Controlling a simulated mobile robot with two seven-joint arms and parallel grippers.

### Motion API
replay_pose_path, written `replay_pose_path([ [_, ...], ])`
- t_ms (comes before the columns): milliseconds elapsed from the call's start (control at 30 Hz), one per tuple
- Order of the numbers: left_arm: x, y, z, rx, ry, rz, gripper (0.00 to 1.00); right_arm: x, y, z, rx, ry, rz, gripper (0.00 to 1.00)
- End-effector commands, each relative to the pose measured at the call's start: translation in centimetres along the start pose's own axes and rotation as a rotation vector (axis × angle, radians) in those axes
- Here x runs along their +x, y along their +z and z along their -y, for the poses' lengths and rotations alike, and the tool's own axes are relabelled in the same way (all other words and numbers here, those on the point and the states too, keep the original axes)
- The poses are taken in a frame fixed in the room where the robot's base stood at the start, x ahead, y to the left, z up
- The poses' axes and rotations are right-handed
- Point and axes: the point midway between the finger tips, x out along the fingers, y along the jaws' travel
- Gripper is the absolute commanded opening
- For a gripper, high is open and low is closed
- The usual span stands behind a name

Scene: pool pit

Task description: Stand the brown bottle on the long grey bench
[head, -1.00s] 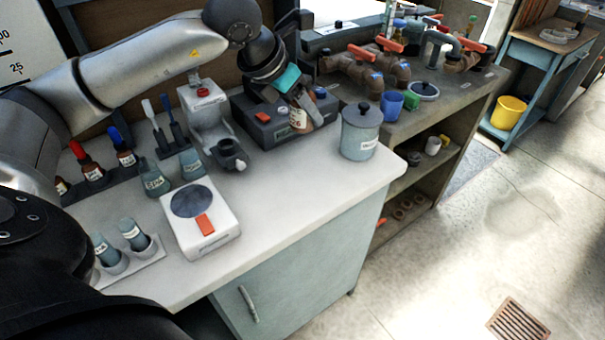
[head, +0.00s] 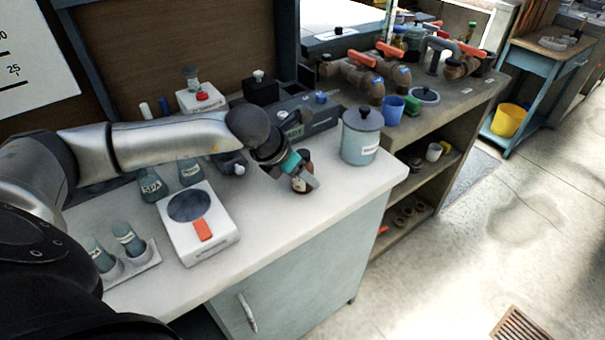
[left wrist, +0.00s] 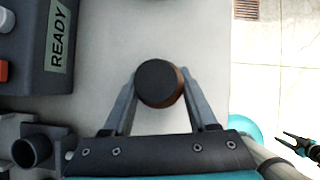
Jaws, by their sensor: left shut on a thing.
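The brown bottle (head: 301,179) has a dark cap and a pale label. My left gripper (head: 306,176) is shut on it. In the left wrist view the black cap (left wrist: 157,82) is seen from above, between the two fingers. The bottle looks upright over the pale grey worktop of the bench (head: 268,222); I cannot tell whether its base touches. It is left of the lidded grey pot. My right gripper (left wrist: 297,143) appears small at the right edge of the left wrist view, its fingers apart and empty, beyond the bench edge.
The lidded pot (head: 360,140) stands close to the bottle's right. A dark grey unit (head: 315,113), marked READY in the wrist view, is behind. A white scale (head: 196,222) and a holder with blue-grey bottles (head: 130,265) are left.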

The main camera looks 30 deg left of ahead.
Motion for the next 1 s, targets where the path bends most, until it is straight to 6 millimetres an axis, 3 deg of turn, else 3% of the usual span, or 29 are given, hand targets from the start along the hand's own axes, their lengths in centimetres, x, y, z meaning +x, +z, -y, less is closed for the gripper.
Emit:
replay_pose_path([
  [267,0.1,0.0,0.0,0.000,0.000,0.002,0.00,0.2,0.0,0.0,0.000,0.000,0.000,0.50],
  [300,0.1,-0.1,0.0,0.000,0.000,0.000,0.62,0.2,0.0,0.0,0.000,0.000,0.000,0.50],
  [533,0.1,0.0,0.0,0.000,0.000,0.000,0.87,0.1,0.0,0.0,0.000,0.000,0.001,0.50],
  [867,-0.1,0.1,0.0,0.000,0.000,0.000,0.88,-0.1,0.0,0.0,0.000,0.000,0.001,0.50],
  [1000,-1.7,0.1,-0.1,0.001,0.003,0.001,0.88,-0.2,0.0,0.0,0.000,0.000,0.001,0.50],
])
